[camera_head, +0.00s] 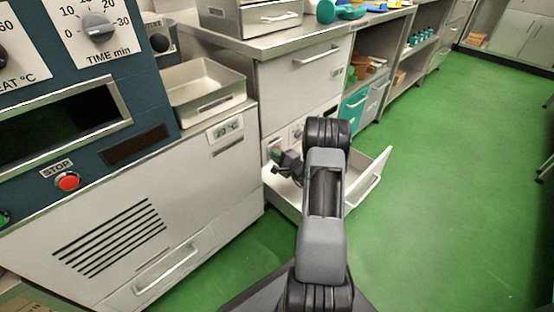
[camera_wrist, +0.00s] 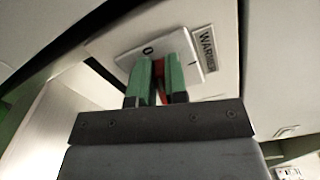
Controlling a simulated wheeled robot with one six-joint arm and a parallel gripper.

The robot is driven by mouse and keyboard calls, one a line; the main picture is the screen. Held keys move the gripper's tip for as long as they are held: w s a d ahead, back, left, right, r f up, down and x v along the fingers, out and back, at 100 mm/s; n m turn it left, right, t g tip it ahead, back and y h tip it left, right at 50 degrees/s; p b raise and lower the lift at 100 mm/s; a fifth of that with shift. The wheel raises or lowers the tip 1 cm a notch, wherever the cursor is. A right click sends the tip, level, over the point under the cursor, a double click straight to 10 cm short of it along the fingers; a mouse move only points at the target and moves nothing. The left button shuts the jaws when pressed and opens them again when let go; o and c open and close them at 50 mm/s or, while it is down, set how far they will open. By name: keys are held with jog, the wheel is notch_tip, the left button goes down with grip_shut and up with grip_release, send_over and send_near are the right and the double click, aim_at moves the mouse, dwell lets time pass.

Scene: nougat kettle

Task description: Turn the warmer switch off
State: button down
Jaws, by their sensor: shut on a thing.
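The warmer switch shows in the wrist view as a small red part (camera_wrist: 160,68) on a white plate (camera_wrist: 133,53) with a "0" mark at its upper side. A label beside the plate (camera_wrist: 207,46) reads "WARMER", its end cut off from clear view. My gripper (camera_wrist: 159,72) has its green fingers at the plate, one on each side of the red part, shut on it. The fingers hide much of the switch, so its setting cannot be told. In the head view my gripper (camera_head: 284,160) is at the cabinet front, above an open drawer.
The open drawer (camera_head: 372,186) sticks out below and around my arm. A metal tray (camera_head: 205,88) and the blue machine panel with a red STOP button (camera_head: 67,181) stand left.

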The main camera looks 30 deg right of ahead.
jog(key=shift+f+n+b, duration=0.25)
jog(key=shift+n+b, duration=0.3)
jog(key=shift+n, duration=0.95)
jog(key=c, duration=1.1)
grip_release()
jog(key=shift+c, duration=0.2)
jog(key=shift+s, duration=0.1)
jog(key=s+d+p, duration=0.2)
jog(key=s+p, duration=0.2)
jog(key=s, duration=0.9)
jog(key=shift+s+d, duration=0.2)
